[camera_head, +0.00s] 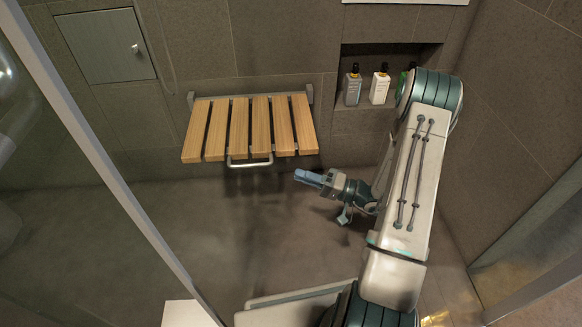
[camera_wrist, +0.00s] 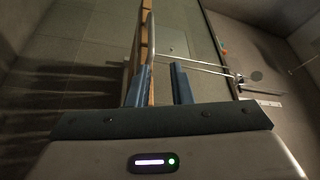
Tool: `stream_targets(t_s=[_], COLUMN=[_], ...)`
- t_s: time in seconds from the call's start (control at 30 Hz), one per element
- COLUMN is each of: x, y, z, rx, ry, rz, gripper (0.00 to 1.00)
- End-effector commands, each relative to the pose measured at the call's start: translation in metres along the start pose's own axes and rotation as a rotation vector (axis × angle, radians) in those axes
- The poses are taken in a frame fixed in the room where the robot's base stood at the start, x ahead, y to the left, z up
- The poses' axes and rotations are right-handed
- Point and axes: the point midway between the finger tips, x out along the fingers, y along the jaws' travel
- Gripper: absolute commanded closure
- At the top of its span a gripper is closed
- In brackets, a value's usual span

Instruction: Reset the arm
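My arm reaches in from the lower right in the head view and bends back down to my gripper (camera_head: 308,178). The gripper points left, a little below and right of the wooden slatted shower seat (camera_head: 239,128). In the wrist view my gripper (camera_wrist: 160,70) shows two blue fingers with a gap between them and nothing held. The seat's edge (camera_wrist: 145,40) shows beyond the left finger there. I cannot tell how far it is from the fingers.
Several bottles (camera_head: 379,84) stand in a wall niche (camera_head: 358,52) behind my arm. A glass panel's metal frame (camera_head: 112,178) crosses the left side. A metal bar (camera_head: 250,162) hangs under the seat. The floor (camera_head: 215,230) left of my gripper is clear.

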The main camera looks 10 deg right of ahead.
Motion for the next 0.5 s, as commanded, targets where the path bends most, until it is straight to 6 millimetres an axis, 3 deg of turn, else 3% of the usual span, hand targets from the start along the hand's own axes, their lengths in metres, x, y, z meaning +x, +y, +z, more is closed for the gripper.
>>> stream_targets(t_s=[0.5], x=[-0.0061], y=[0.0004], z=[0.0001], rx=[0.000], ry=[0.000], rz=[0.001], gripper=[0.80])
